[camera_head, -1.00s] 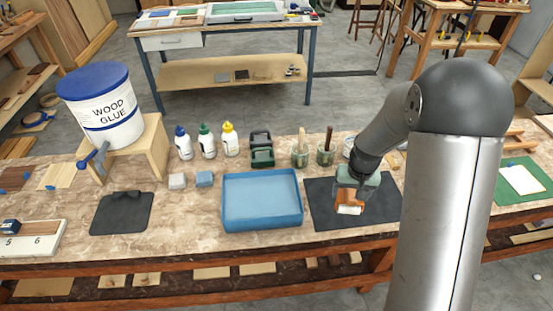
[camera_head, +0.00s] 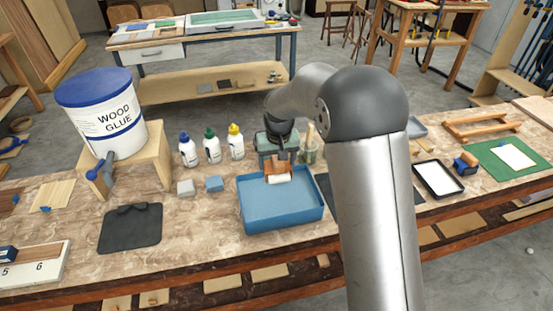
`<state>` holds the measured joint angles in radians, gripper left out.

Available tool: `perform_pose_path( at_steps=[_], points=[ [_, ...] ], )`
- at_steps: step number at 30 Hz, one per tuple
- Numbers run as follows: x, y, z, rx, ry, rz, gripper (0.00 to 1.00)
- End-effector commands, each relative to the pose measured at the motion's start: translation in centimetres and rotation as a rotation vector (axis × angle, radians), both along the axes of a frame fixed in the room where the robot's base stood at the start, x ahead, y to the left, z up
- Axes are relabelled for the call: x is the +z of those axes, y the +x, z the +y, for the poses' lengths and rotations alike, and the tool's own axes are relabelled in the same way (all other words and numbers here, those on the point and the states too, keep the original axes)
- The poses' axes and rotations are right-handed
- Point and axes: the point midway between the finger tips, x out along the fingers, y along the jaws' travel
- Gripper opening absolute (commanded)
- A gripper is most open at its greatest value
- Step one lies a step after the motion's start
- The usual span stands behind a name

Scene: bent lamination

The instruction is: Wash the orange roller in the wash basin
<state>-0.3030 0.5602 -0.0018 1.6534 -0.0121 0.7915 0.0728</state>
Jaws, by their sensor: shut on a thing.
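The wash basin (camera_head: 283,210) is a shallow blue tray near the middle of the workbench, with a light blue inside. My gripper (camera_head: 277,159) is over the back part of the basin and points down. It is shut on the orange roller (camera_head: 278,169), which has an orange-brown body and a white roll at its lower front. The roller appears at or just above the basin's back rim; I cannot tell whether it touches the basin. My arm hides part of the bench behind and to the right.
Glue bottles (camera_head: 212,147) and small grey and blue blocks (camera_head: 214,184) stand left of the basin. A wood glue bucket (camera_head: 103,115) stands on a wooden stand farther left. A dark mat (camera_head: 323,186) lies to the right. A white-lined black tray (camera_head: 438,179) is beyond my arm.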

Motion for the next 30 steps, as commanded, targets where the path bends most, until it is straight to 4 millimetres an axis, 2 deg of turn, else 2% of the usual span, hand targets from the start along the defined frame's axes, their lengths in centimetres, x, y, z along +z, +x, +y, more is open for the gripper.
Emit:
perform_pose_path(
  at_steps=[1, 21, 30],
  points=[
    [-0.8, 0.0, 0.0, 0.000, 0.000, 0.000, 0.53],
    [-7.6, 0.0, 0.0, 0.000, 0.000, 0.000, 0.53],
    [-9.1, 0.0, 0.0, 0.000, 0.000, -0.002, 0.53]
  ],
)
